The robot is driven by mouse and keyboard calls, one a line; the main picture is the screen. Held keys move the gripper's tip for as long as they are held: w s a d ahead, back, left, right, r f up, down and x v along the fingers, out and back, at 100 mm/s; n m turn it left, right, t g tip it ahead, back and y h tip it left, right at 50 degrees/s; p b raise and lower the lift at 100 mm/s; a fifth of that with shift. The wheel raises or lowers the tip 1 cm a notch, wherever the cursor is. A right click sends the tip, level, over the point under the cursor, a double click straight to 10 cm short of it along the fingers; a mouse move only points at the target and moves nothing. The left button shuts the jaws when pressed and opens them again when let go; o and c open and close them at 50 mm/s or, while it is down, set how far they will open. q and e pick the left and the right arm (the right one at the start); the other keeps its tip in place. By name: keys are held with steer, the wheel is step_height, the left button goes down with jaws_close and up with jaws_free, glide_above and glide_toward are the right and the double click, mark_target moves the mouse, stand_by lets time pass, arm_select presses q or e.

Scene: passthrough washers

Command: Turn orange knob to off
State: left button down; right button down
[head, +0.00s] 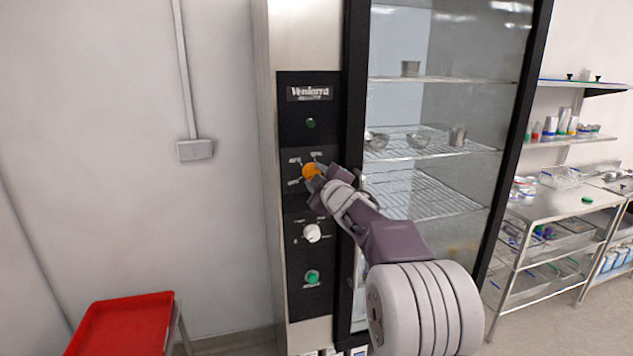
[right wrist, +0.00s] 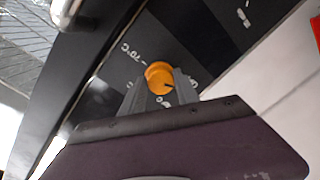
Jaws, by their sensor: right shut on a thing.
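The orange knob (head: 311,171) sits on the black control panel (head: 291,212) of a steel cabinet with a glass door. It also shows in the right wrist view (right wrist: 160,76), with a dark pointer line on its face and printed marks around it, partly hidden by the fingers. My right gripper (head: 318,178) reaches in from the lower right. Its two fingers, seen in the right wrist view (right wrist: 158,88), are on either side of the orange knob and shut on it. My left gripper is not in view.
A white knob (head: 312,233) and a green button (head: 312,277) are below on the panel; a green light (head: 311,123) is above. The glass door (head: 440,130) is right of the panel. A red tray (head: 122,325) stands at lower left, and a steel table (head: 560,205) at right.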

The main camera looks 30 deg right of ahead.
steer(key=shift+n, duration=0.8)
steer(key=c, duration=0.9)
jaws_free()
steer(key=v, duration=0.9)
steer(key=shift+b, duration=0.4)
